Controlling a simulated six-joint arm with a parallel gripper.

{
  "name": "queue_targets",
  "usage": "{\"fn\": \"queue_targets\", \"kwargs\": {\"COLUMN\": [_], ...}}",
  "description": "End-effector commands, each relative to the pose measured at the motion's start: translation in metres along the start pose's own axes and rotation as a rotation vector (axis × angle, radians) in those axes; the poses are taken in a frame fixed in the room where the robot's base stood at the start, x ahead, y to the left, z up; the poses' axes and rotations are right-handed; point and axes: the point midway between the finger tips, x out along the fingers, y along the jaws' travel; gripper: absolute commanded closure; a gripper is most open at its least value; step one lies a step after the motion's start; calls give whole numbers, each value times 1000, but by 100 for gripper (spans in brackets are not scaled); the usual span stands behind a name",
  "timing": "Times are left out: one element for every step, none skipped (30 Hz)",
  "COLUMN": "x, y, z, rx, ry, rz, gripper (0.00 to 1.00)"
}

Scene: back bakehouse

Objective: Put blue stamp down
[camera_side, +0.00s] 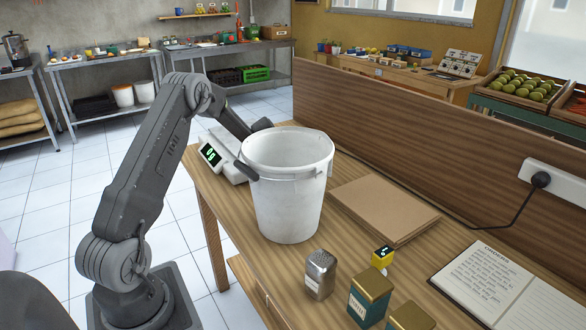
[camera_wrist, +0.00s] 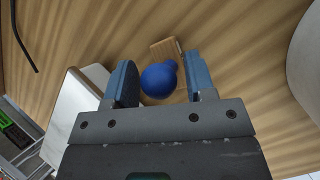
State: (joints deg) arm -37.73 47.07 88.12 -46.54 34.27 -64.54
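In the wrist view the blue stamp (camera_wrist: 158,82) shows as a round blue knob above a small wooden base (camera_wrist: 164,48). My gripper (camera_wrist: 160,66) has one finger on each side of the knob. The fingers are apart, and bare table shows between the knob and the right finger; the left finger is very close to the knob. I cannot tell whether the base rests on the table. In the side view the stamp and my fingertips are hidden behind the white bucket (camera_side: 288,195).
A white scale (camera_side: 222,155) with a green display stands left of the bucket. Brown card sheets (camera_side: 385,208) lie to its right. A metal shaker (camera_side: 320,275), tins (camera_side: 370,295), a small yellow device (camera_side: 382,257) and an open notebook (camera_side: 500,285) are near the front. A wooden panel (camera_side: 430,130) borders the back.

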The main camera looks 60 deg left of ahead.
Motion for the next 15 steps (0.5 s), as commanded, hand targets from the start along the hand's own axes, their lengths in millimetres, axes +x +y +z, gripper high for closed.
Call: {"fn": "queue_targets", "kwargs": {"x": [0,0,0,0,0,0,0,0,-1,-2,-4,-8,-12,-16,-23], "y": [0,0,0,0,0,0,0,0,0,1,1,1,2,2,2], "z": [0,0,0,0,0,0,0,0,1,1,2,2,2,1,1], "rx": [0,0,0,0,0,0,0,0,0,0,0,0,0,-1,-1], "ry": [0,0,0,0,0,0,0,0,0,0,0,0,-1,-1,-1], "rz": [0,0,0,0,0,0,0,0,0,1,1,1,3,4,4], "gripper": [45,43,43,43,43,43,43,43,43,43,43,43,43,43,43]}}
